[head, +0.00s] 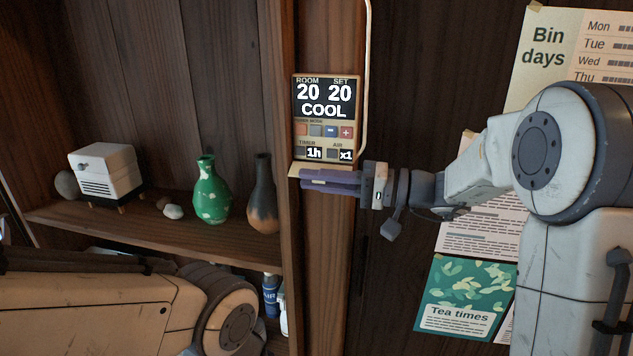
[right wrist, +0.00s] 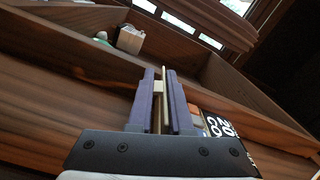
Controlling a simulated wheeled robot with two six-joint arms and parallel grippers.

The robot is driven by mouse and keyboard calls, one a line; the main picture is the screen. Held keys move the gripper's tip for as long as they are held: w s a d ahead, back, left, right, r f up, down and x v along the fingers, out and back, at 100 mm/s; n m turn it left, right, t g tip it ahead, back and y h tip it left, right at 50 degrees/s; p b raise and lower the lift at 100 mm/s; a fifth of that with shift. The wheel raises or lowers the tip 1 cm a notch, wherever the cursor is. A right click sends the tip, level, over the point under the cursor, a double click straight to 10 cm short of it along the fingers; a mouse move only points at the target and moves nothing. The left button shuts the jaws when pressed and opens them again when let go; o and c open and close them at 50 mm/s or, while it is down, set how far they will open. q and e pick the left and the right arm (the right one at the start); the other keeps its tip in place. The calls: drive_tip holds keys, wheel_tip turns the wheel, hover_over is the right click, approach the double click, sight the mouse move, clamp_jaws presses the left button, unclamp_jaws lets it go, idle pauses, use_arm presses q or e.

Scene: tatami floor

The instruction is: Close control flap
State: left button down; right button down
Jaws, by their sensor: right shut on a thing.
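The wall control panel (head: 325,112) is on a wooden post in the head view, its screen reading room 20, set 20, COOL. Rows of small buttons and the labels 1h and x1 show below the screen. The cream control flap (head: 294,170) sticks out at the panel's lower edge, hanging open. My right gripper (head: 309,178) reaches in from the right and is shut on the flap. In the right wrist view the flap (right wrist: 166,88) is a thin pale strip between the purple fingers (right wrist: 160,78). The fingers hide much of it. My left gripper is not in view.
A shelf (head: 150,232) at the left holds a green vase (head: 211,195), a dark vase (head: 262,196) and a small white box (head: 106,172). A pale curved rod (head: 367,80) runs beside the panel. Paper notices (head: 467,297) hang at the right.

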drive_tip(key=c, duration=0.9)
unclamp_jaws()
drive_tip(key=b+v, duration=0.3)
drive_tip(key=v, duration=0.7)
drive_tip(key=shift+d, duration=0.3)
